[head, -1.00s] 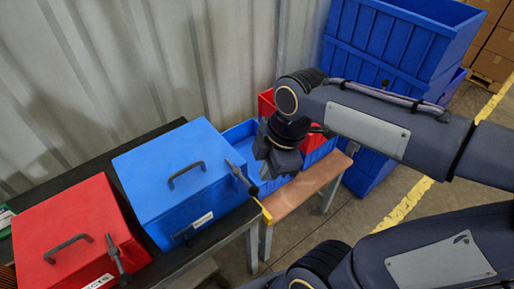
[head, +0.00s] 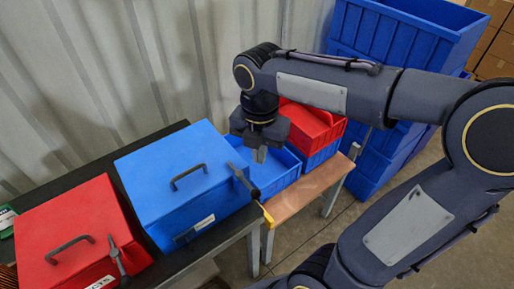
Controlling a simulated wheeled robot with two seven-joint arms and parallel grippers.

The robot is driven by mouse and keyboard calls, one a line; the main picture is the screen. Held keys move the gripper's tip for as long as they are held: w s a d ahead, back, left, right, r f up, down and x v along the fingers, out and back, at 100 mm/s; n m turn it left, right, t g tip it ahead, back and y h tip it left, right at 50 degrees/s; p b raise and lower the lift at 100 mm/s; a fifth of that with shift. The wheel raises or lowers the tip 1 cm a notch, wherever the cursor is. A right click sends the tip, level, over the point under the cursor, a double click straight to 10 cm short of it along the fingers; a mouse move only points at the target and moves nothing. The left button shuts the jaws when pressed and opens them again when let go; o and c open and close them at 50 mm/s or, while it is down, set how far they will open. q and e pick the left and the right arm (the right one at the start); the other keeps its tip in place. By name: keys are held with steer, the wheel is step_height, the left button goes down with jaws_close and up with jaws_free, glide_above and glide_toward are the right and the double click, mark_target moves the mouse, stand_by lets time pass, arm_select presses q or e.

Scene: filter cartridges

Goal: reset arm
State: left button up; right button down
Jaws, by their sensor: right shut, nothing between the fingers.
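My right gripper (head: 260,153) is shut and empty, pointing down over a blue bin (head: 284,172) at the back of the wooden bench. My right arm reaches in from the right side of the head view. A blue lidded box (head: 167,188) with a dark handle stands on the black table, to the left of the gripper. A red lidded box (head: 70,232) with a dark handle stands at the lower left. Both lids look shut. My left gripper is not in view.
A red bin (head: 312,124) sits behind the gripper, above a blue one. Large stacked blue crates (head: 400,40) stand at the back right, with cardboard boxes (head: 492,62) beyond. A corrugated wall (head: 150,60) closes off the back. Grey floor is clear in front of the bench.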

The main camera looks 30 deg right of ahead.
steer(key=s+a+f+m+t+y, duration=0.1)
steer(key=s+m, duration=0.4)
steer(key=m, duration=0.8)
steer(key=s+a+f+m+t+y, duration=0.2)
steer(key=s+m+t, duration=0.2)
steer(key=m, duration=0.9)
steer(key=shift+s+a+f+m+t+y, duration=0.3)
steer(key=shift+s+y, duration=0.1)
steer(key=shift+s, duration=0.35)
